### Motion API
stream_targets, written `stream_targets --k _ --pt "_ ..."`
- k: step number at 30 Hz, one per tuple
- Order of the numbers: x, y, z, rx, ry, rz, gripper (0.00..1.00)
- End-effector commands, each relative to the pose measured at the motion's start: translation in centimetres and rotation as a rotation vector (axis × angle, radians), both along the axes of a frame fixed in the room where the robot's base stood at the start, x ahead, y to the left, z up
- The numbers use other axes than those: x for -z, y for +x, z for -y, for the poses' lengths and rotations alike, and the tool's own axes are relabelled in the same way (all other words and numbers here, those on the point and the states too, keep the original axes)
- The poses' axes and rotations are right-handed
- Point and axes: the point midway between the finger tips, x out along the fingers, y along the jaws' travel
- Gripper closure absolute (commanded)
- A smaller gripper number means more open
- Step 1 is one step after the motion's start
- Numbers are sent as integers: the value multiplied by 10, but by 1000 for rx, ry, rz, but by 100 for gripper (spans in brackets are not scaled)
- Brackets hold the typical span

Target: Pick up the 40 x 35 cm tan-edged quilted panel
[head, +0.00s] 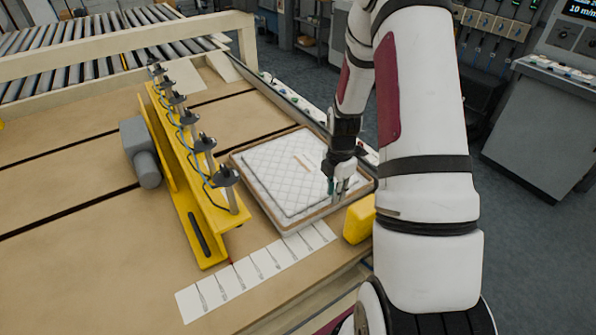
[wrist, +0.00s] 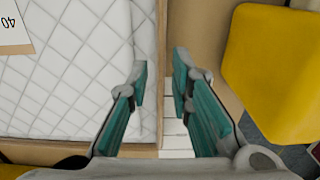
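White quilted panels (head: 290,172) lie in a flat stack on the table. A smaller one is on top, and the wider one beneath has a tan edge (head: 262,203). I cannot tell which panel measures 40 x 35 cm. My gripper (head: 338,194) points down at the stack's right edge. In the wrist view its teal-padded fingers (wrist: 160,85) are apart, with the tan edge strip (wrist: 162,45) showing between them. The fingers show gaps and grip nothing.
A yellow block (head: 359,219) stands close to the right of the stack. A yellow beam with several dark-topped posts (head: 190,165) stands to the left, with a grey motor (head: 140,150). A white marked strip (head: 255,270) lies in front. The table's left side (head: 60,230) is clear.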

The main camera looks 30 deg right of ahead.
Motion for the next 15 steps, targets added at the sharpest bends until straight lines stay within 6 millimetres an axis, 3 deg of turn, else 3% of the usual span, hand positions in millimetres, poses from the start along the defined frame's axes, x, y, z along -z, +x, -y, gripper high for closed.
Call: stream_targets --k 7,15 --pt "30 -2 -2 0 1 -1 80" --pt "34 -1 -2 0 0 1 80"
